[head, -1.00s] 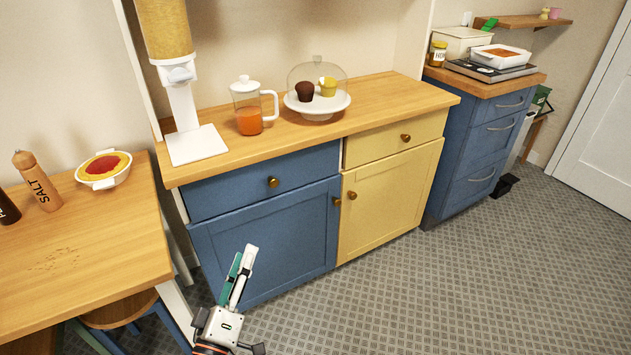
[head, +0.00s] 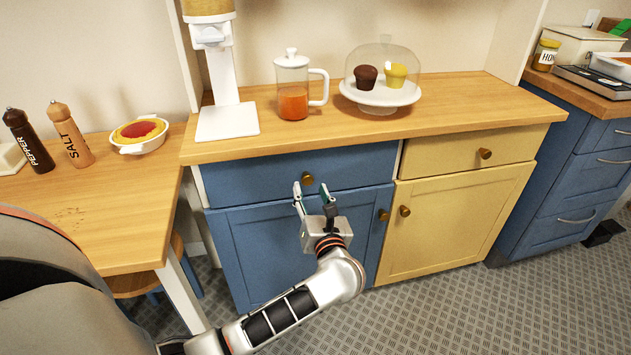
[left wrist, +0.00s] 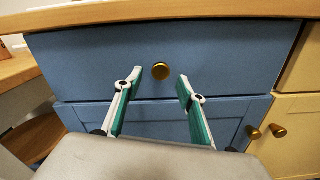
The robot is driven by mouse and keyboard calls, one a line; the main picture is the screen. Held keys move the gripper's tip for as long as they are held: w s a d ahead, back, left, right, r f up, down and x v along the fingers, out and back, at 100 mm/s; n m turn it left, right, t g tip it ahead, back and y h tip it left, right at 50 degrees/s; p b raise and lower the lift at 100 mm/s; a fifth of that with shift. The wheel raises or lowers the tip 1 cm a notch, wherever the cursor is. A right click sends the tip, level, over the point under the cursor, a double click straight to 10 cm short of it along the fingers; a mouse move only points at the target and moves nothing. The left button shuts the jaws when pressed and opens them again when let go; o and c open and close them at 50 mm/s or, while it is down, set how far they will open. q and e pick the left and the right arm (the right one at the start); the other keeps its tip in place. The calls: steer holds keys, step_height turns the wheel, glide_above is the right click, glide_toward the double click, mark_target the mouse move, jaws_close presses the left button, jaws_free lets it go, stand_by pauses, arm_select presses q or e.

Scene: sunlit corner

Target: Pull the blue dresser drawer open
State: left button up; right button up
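The blue dresser drawer (head: 355,168) is closed, flush above a blue cabinet door. It has one round brass knob (head: 307,178). In the left wrist view the drawer front (left wrist: 220,60) fills the upper middle, and its knob (left wrist: 161,71) sits between and just beyond my fingertips. My left gripper (head: 311,187) is open and empty, its fingers pointing up at the drawer just below the knob. The same gripper (left wrist: 154,80) shows its two fingers spread apart in the left wrist view. No contact with the knob is visible. My right gripper is not in view.
A wooden counter (head: 440,115) above the drawer holds a jug (head: 293,105), a domed cake stand (head: 381,98) and a dispenser (head: 226,118). A yellow drawer (head: 445,155) adjoins at right. A wooden table (head: 110,200) stands at left. Floor at lower right is clear.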

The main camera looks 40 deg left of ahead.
mark_target(308, 182)
arm_select(q)
steer(key=shift+x, duration=2.6)
steer(key=shift+d+f, duration=0.1)
jaws_close()
